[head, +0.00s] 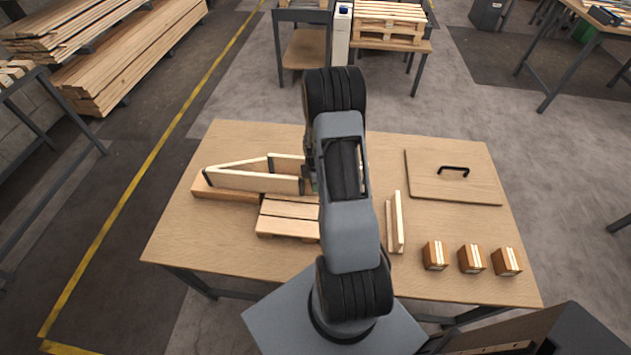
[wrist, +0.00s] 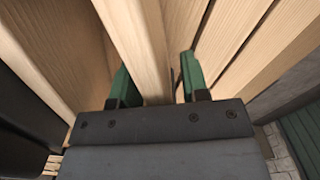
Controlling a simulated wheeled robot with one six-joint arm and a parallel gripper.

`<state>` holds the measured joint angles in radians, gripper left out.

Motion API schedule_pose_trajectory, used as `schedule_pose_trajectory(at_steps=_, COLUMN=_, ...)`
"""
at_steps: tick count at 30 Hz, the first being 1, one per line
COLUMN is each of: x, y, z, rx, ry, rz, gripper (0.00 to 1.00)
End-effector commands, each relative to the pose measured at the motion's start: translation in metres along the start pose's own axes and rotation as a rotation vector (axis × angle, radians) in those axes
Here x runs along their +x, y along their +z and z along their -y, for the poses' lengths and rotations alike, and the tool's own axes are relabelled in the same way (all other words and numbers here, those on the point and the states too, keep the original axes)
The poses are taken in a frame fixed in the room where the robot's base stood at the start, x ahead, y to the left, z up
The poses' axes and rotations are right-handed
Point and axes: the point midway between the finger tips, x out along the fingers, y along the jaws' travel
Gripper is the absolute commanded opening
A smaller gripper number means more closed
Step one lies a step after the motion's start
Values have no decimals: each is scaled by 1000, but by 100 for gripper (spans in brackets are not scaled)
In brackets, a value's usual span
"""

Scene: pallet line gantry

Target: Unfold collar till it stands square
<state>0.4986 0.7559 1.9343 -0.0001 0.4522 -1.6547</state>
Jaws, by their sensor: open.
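The wooden collar (head: 240,179) lies at the left of the table in the head view, its boards joined by dark hinges. It is partly folded, with its boards meeting in a sharp point at the left. My arm hides its right part. My gripper (wrist: 157,78) is open, with its green fingers on either side of a board edge (wrist: 150,45) in the wrist view. I cannot tell whether the fingers touch that board. In the head view my arm mostly hides the gripper, near the collar's right side. A small slatted pallet (head: 287,217) lies in front of the collar.
A narrow pair of upright boards (head: 398,222) stands right of my arm. A flat lid (head: 430,185) with a black handle (head: 453,170) lies at the back right. Three small brown blocks (head: 471,259) stand at the front right. The table's front left (head: 200,245) is bare.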

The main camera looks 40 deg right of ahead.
Motion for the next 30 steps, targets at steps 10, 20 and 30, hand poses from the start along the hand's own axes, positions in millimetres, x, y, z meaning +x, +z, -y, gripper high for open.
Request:
schedule_pose_trajectory(at_steps=10, x=0, y=0, z=0, rx=0, ry=1, rz=0, gripper=34)
schedule_pose_trajectory(at_steps=20, x=0, y=0, z=0, rx=1, ry=1, rz=0, gripper=2)
schedule_pose_trajectory(at_steps=30, x=0, y=0, z=0, rx=1, ry=1, rz=0, gripper=0)
